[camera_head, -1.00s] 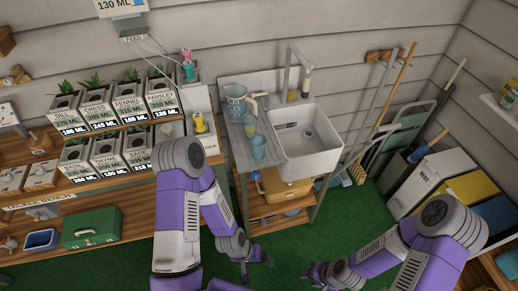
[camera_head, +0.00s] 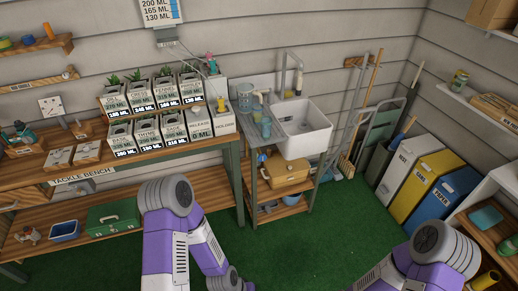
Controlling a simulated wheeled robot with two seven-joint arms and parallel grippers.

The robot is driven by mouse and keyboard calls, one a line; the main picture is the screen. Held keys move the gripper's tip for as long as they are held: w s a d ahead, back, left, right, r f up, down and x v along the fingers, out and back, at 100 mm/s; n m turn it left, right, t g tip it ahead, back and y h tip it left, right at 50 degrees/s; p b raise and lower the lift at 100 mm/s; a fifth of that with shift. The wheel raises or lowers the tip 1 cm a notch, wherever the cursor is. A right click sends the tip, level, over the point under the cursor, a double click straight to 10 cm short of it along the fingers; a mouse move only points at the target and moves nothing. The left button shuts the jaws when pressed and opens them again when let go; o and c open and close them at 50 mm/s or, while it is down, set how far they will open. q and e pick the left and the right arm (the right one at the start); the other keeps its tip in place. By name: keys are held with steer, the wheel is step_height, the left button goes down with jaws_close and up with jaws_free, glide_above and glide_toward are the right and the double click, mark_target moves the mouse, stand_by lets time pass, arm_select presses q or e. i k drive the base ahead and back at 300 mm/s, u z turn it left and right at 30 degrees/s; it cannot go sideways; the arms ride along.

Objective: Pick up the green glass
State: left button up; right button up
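A small greenish glass (camera_head: 257,113) stands on the ribbed drainboard left of the white sink. A blue glass (camera_head: 266,128) stands just in front of it, and a grey-blue patterned jug (camera_head: 244,97) stands behind it to the left. They are small here, so the exact tint of the glass is hard to judge. My two arms show along the bottom of the view, well short of the sink stand. Both grippers are below the lower edge of the picture.
The white sink (camera_head: 305,129) with its tap is right of the glasses. The tackle bench (camera_head: 215,158) with several planter boxes is to the left. Coloured bins (camera_head: 408,165) and leaning long-handled tools stand right. Green floor (camera_head: 310,245) lies open in front.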

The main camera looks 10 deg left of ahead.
mark_target(266, 128)
steer(key=z, duration=0.75)
steer(key=i, duration=1.6)
steer(key=u, duration=0.5)
